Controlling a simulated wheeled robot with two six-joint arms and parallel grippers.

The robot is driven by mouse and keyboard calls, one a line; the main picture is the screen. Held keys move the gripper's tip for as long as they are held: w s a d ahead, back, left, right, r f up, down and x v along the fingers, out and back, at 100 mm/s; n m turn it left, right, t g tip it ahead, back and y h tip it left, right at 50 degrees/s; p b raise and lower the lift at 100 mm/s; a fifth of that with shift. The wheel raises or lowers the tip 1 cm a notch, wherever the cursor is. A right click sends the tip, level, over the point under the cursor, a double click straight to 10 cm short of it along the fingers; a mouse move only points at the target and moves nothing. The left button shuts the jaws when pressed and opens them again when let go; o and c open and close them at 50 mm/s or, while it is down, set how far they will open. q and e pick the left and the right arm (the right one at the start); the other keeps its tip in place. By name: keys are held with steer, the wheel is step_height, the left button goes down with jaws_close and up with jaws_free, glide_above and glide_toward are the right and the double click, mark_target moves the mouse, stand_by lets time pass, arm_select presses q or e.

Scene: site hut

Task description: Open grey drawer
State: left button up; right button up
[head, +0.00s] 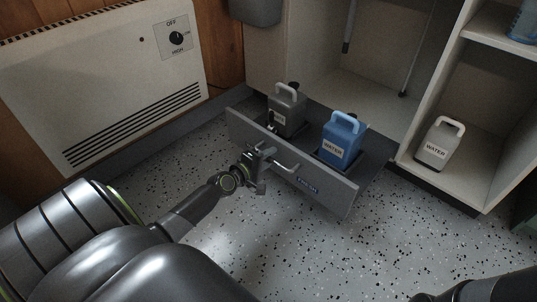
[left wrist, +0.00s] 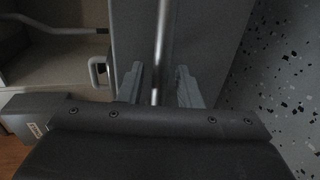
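The grey drawer (head: 335,194) stands pulled out from under the cabinet, low above the floor, with jugs in it. Its pale bar handle (head: 288,168) is on the front panel. My left gripper (head: 266,162) is at the handle's left part, in front of the panel. In the left wrist view the handle bar (left wrist: 162,45) runs between the two fingers of my left gripper (left wrist: 160,80), with a gap visible on each side. The fingers look open around the bar. At the bottom right of the head view only dark parts of my right arm show; its gripper is not seen.
A grey jug (head: 287,108) and a blue water jug (head: 341,138) stand in the drawer. A white water jug (head: 438,145) stands in the cabinet (head: 399,160) at right. A white heater (head: 105,85) is on the left wall. Speckled floor in front is clear.

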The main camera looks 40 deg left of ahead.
arm_select(q)
steer(key=shift+s, duration=0.1)
steer(key=v, duration=1.1)
steer(key=shift+s+p, duration=0.4)
steer(key=shift+a+r, duration=0.1)
